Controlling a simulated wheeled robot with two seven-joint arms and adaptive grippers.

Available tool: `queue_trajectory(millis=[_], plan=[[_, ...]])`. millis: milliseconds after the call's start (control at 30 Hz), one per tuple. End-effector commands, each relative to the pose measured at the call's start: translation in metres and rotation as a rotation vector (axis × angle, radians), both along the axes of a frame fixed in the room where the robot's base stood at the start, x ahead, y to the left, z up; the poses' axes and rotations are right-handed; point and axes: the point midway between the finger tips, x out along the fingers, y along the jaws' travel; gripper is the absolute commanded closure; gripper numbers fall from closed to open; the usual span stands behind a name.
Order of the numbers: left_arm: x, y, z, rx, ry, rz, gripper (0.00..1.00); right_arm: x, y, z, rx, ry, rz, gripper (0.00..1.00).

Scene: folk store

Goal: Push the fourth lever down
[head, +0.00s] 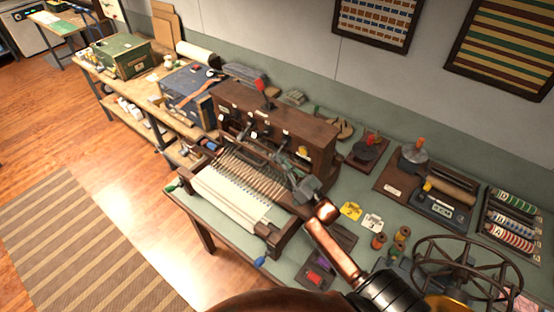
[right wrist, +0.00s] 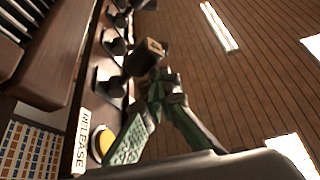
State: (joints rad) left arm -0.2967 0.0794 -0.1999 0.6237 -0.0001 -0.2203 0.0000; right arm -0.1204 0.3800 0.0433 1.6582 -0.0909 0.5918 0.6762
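A dark wooden box (head: 312,132) stands at the back of a small loom (head: 240,195). Several black levers line its front; they show in the right wrist view as a row of dark levers (right wrist: 110,84). My right gripper (head: 277,154) is in front of the box's right part. In the right wrist view its two green fingers (right wrist: 164,82) come together at the tips. A brown block-shaped lever handle (right wrist: 147,55) is just beyond the tips; whether they touch it is unclear. My left gripper is not in view.
A yellow button (right wrist: 103,144) beside a RELEASE label (right wrist: 80,145) is close to the fingers; it also shows in the head view (head: 302,152). Spools (head: 378,241) and a spoked wheel (head: 465,265) stand to the right.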

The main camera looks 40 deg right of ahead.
Motion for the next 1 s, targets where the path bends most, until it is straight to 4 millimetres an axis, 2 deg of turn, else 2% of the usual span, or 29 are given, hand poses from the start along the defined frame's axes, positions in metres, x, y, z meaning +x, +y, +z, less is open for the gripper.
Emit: queue_trajectory(millis=[33,367,733,800,1000], plan=[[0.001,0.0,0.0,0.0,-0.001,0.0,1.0,0.001,-0.001,-0.006,0.002,0.014,-0.003,1.0],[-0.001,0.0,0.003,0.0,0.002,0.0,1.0,0.001,0.001,-0.004,0.002,0.018,-0.002,1.0],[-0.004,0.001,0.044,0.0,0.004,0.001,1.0,-0.007,0.022,0.039,0.001,0.004,0.006,1.0],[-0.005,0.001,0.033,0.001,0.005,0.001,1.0,-0.018,0.014,0.025,-0.002,0.006,0.004,1.0],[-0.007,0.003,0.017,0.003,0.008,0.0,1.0,-0.047,-0.004,0.007,-0.002,0.006,0.01,1.0]])
